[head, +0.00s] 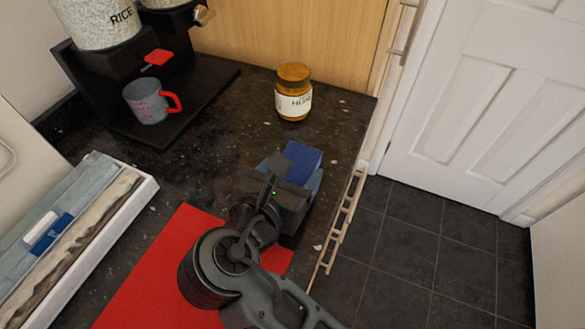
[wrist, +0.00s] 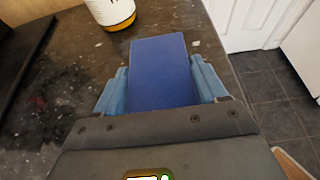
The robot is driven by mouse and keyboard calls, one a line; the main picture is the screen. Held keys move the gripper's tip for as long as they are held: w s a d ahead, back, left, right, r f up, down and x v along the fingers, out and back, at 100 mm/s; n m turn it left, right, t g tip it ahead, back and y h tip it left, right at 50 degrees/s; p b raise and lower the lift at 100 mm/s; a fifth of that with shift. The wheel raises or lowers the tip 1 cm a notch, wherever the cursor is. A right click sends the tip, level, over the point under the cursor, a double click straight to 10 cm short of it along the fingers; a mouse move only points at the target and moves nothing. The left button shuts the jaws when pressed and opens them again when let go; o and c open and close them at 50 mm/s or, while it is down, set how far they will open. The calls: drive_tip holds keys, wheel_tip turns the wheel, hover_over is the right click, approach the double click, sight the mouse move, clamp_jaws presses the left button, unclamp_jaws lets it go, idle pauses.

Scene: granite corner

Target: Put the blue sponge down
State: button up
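The blue sponge (wrist: 160,70) is a dark blue block between the two light blue fingers of my gripper (wrist: 162,88) in the wrist view. Both fingers lie against its sides, so my gripper is shut on it. In the head view the sponge (head: 302,157) sticks out past my gripper (head: 292,176), over the dark granite counter (head: 225,125) near its right edge. I cannot tell whether the sponge touches the counter.
A honey jar (head: 293,93) stands just beyond the sponge. A measuring cup (head: 150,102) sits on the black dispenser base at the back left. A red mat (head: 150,270) and a white tray (head: 140,196) lie nearer. The counter drops to a tiled floor (head: 430,250) at the right.

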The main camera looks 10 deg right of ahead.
drive_tip(key=o, duration=0.3)
drive_tip(key=shift+d+f, duration=0.1)
drive_tip(key=shift+f, duration=0.2)
drive_tip(key=shift+o, duration=0.3)
drive_tip(key=shift+s+d+f, duration=0.1)
drive_tip(key=shift+f, duration=0.05)
drive_tip(key=v, duration=0.8)
drive_tip(key=r+v, duration=0.1)
drive_tip(key=v, duration=0.3)
drive_tip(key=shift+r, duration=0.15)
